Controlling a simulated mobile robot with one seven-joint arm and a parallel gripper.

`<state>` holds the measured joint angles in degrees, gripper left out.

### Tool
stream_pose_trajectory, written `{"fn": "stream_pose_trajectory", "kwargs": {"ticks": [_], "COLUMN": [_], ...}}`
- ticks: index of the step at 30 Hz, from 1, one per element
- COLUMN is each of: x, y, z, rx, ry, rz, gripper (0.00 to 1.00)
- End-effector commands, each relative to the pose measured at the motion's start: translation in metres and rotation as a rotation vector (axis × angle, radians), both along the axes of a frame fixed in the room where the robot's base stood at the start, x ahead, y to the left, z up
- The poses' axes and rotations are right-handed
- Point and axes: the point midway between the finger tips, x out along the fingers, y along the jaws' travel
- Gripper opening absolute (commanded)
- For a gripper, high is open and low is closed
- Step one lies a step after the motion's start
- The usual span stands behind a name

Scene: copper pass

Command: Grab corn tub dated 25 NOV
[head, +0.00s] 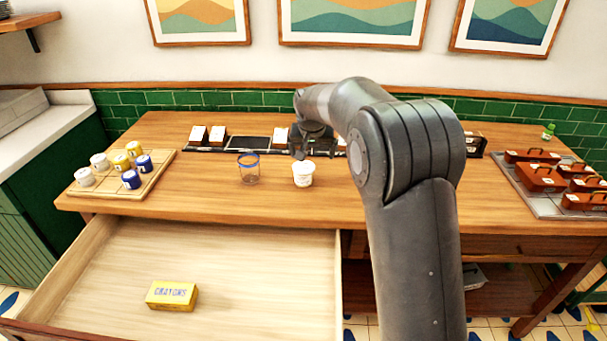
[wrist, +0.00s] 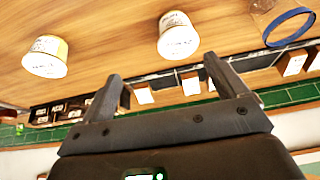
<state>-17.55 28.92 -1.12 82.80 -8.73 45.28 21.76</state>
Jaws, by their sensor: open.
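A tub with a yellow rim and a pale label (wrist: 46,58) stands on the wooden table at the left of the wrist view; my arm seems to hide it in the head view. A white tub (wrist: 178,38) stands near the middle of the wrist view and also shows in the head view (head: 303,175). Both labels carry print too small to read, so I cannot tell any date. My gripper (wrist: 162,70) is open and empty, its fingers apart from both tubs.
A clear cup with a blue rim (head: 249,170) stands left of the white tub. A dark rack with cards (head: 248,143) lines the back. A board (head: 83,190) holds several small jars. A tray (head: 535,203) holds red-brown boxes. An open drawer (head: 240,265) contains a crayon box (head: 172,296).

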Motion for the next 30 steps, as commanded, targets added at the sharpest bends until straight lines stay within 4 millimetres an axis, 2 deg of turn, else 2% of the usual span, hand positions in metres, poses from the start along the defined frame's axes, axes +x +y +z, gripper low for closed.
{"fn": "stream_pose_trajectory", "kwargs": {"ticks": [1, 3, 7, 11, 18, 30], "x": [0.009, 0.017, 0.025, 0.030, 0.044, 0.069], "y": [0.008, 0.016, 0.024, 0.025, 0.025, 0.029], "z": [-0.012, -0.022, -0.032, -0.040, -0.074, -0.111], "rx": [-0.002, -0.003, -0.002, -0.002, -0.003, -0.002], "ry": [0.003, 0.003, 0.003, 0.003, 0.005, 0.003], "rz": [0.001, 0.003, 0.002, 0.001, 0.001, 0.002], "gripper": [0.91, 0.91, 0.91, 0.91, 0.91, 0.91]}}
